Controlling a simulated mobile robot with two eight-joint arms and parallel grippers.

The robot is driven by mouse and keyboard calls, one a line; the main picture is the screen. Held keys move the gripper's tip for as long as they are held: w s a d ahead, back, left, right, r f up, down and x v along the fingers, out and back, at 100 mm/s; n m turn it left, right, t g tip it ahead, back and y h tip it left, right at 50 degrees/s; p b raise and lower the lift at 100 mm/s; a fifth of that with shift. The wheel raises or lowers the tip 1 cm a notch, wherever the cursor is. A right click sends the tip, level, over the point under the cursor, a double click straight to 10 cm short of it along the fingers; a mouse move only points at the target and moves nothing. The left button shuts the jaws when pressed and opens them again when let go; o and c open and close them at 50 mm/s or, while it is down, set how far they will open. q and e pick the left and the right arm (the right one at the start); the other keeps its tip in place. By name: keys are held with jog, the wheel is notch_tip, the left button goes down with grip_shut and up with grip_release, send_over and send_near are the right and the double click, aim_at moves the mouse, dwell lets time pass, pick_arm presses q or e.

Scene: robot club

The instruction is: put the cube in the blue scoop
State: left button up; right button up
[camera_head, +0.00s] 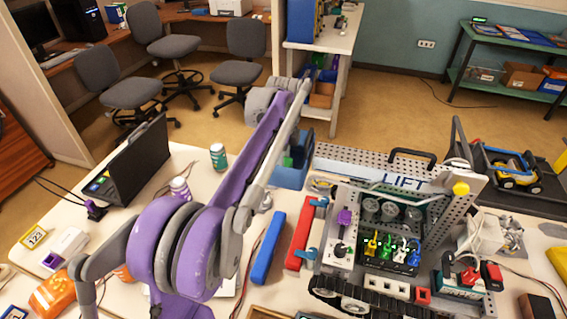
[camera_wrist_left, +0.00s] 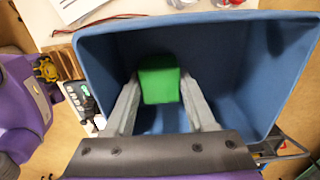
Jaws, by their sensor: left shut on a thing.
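The green cube (camera_wrist_left: 159,80) is between the two grey fingers of my left gripper (camera_wrist_left: 159,88) in the left wrist view. The gripper is shut on it. Behind and around the cube are the blue walls of the scoop (camera_wrist_left: 95,60), with its open mouth facing the wrist camera. I cannot tell whether the cube touches the scoop's floor. In the head view the blue scoop (camera_head: 290,176) stands at the table's far edge, partly behind my purple left arm; the left fingers cannot be made out clearly there. My right gripper is not in view.
A perforated metal LIFT rig (camera_head: 400,180) stands close to the right of the scoop. A blue bar (camera_head: 268,248) and a red bar (camera_head: 301,238) lie in front.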

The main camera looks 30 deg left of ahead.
pick_arm(q)
jog(key=o, duration=0.9)
jog(key=shift+w+f, duration=0.1)
jog(key=shift+f, duration=0.1)
jog(key=o, duration=0.4)
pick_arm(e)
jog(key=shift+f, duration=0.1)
pick_arm(q)
jog(key=shift+o, duration=0.2)
notch_tip(320, 180, up, 12)
jog(key=r+p, duration=0.1)
jog(key=p, duration=0.1)
jog(key=s+d+f+n+t, duration=0.3)
jog(key=s+d+f+n, duration=0.4)
jog(key=s+f, duration=0.3)
jog(key=s+d+f+n+t, duration=0.2)
jog(key=s+d+f+n, duration=0.5)
jog(key=s+f, duration=0.3)
jog(key=s+n, duration=0.1)
jog(key=s, duration=0.3)
jog(key=shift+s+f+t+b, duration=0.15)
jog(key=shift+f+t+b, duration=0.15)
jog(key=shift+t, duration=0.1)
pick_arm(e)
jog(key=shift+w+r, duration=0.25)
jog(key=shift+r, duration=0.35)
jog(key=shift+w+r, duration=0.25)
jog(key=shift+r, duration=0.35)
